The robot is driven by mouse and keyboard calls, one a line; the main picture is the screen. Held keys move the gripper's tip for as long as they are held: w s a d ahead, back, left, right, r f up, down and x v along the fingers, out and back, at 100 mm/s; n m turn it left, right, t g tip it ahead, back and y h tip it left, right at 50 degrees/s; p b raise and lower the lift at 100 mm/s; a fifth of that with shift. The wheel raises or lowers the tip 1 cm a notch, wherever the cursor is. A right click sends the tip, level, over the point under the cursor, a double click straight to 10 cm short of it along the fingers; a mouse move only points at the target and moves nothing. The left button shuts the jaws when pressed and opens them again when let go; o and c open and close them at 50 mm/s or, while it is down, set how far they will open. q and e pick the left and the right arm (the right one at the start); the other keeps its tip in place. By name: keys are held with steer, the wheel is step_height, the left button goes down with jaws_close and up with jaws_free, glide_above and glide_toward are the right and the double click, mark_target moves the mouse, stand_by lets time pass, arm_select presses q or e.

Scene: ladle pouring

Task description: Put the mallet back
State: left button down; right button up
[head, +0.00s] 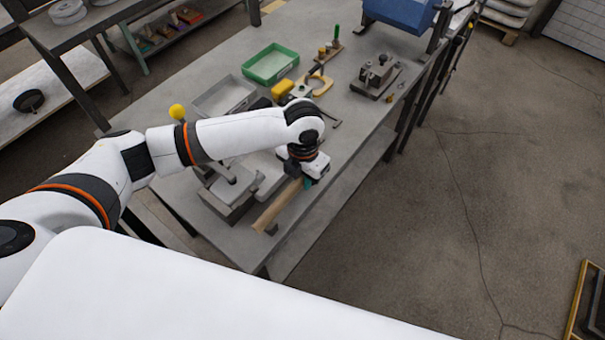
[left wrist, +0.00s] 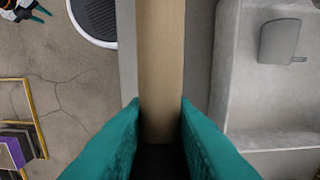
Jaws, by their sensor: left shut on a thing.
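The mallet's wooden handle (head: 277,207) slants over the near end of the grey workbench in the head view. My left gripper (head: 306,182) is shut around this handle. In the left wrist view, the handle (left wrist: 162,60) runs straight up between the two teal fingers of my left gripper (left wrist: 160,104). The mallet's head cannot be made out in either view. What looks like my right gripper (left wrist: 30,12) shows small at the top left corner of the left wrist view, partly cut off. The head view does not show it.
The workbench (head: 330,110) carries a green tray (head: 271,66), a grey tray (head: 224,94), a metal fixture (head: 377,74) and a blue box (head: 402,10). A grey metal block (head: 228,192) stands left of the handle. Open floor (head: 490,160) lies right of the bench.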

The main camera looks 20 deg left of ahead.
arm_select(q)
steer(key=c, duration=1.2)
jaws_free()
steer(key=shift+c, duration=0.2)
step_height(320, 180, up, 13)
steer(key=b, duration=0.2)
steer(key=shift+r, duration=0.2)
